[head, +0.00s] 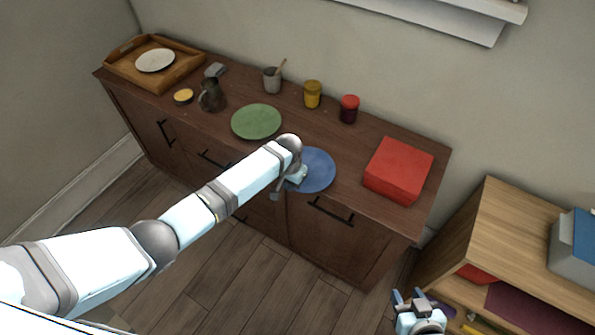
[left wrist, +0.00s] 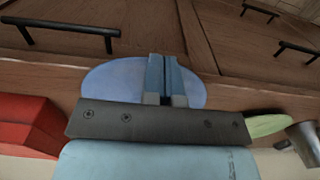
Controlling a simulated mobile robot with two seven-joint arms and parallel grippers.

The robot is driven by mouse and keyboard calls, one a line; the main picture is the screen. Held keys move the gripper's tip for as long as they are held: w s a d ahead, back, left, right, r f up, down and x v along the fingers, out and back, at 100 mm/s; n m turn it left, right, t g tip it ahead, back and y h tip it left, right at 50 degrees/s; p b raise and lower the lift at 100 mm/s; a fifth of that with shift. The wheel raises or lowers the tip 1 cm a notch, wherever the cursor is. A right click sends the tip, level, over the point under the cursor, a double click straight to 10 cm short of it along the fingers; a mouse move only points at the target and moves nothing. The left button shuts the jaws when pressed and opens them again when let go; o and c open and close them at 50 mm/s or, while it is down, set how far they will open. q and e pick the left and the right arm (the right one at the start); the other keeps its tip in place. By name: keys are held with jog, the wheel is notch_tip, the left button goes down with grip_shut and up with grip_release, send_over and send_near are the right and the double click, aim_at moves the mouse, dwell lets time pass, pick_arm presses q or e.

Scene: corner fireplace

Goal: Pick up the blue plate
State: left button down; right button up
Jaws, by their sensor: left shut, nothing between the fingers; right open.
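The blue plate (head: 318,170) lies flat on the brown cabinet top near its front edge, right of a green plate (head: 256,121). My left gripper (head: 277,193) is at the blue plate's left front side, and my arm covers part of the plate. In the left wrist view, the left fingers (left wrist: 164,60) are shut with nothing between them and lie across the view of the blue plate (left wrist: 108,80), tips near its rim. Whether they touch it I cannot tell. My right gripper (head: 410,297) is open and empty, low in front of the shelf.
A red box (head: 398,170) stands right of the blue plate. Behind are a red jar (head: 348,109), a yellow jar (head: 312,94) and a grey cup (head: 272,80). A wooden tray (head: 186,68) with a white plate is far left. A wooden shelf (head: 520,235) stands at right.

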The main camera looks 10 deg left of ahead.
jog(key=shift+r, duration=0.5)
